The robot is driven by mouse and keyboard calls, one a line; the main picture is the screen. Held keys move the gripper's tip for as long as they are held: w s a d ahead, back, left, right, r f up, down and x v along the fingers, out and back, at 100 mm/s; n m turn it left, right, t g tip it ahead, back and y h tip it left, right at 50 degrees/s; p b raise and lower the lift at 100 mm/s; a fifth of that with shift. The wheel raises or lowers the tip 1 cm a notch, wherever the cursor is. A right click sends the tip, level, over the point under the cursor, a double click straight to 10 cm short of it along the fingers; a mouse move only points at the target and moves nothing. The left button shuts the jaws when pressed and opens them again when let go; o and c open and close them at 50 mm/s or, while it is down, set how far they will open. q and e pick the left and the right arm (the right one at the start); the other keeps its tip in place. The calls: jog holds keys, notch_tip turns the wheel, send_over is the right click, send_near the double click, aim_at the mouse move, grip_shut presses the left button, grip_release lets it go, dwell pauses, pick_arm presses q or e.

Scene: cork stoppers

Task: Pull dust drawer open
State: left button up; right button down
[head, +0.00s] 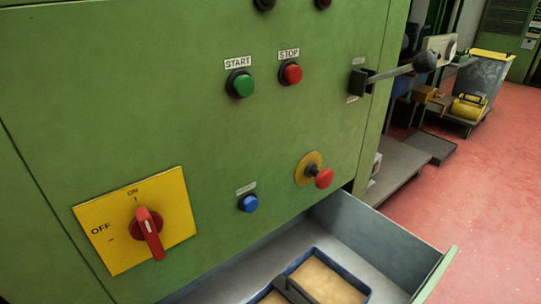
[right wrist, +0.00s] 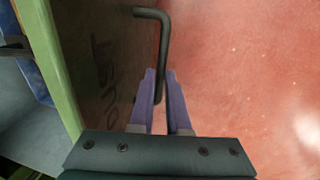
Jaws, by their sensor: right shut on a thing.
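The dust drawer (head: 385,242) stands pulled out from the green cabinet, its grey inside showing at the lower right of the head view. In the right wrist view, its front panel (right wrist: 98,62) carries dark lettering, partly in shadow. A black bar handle (right wrist: 163,45) sticks out from that panel. My right gripper (right wrist: 162,88) is shut on the handle, with a purple finger on each side of the bar. The right gripper is not visible in the head view. My left gripper is in neither view.
A blue-rimmed tray (head: 357,283) with tan contents lies in the drawer. The green panel bears a red rotary switch (head: 149,232), a green button (head: 240,84), red buttons and a lever (head: 395,73). Red floor (head: 480,190) right of the drawer is clear.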

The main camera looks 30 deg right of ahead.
jog(key=shift+s, duration=0.35)
jog(key=c, duration=0.9)
grip_release()
jog(key=r+p, duration=0.2)
jog(key=r, duration=0.1)
jog(key=s+r+p, duration=0.1)
jog(key=r+p, duration=0.5)
jog(key=shift+s+d+r, duration=0.15)
jog(key=shift+s+r, duration=0.2)
jog(key=shift+s, duration=0.05)
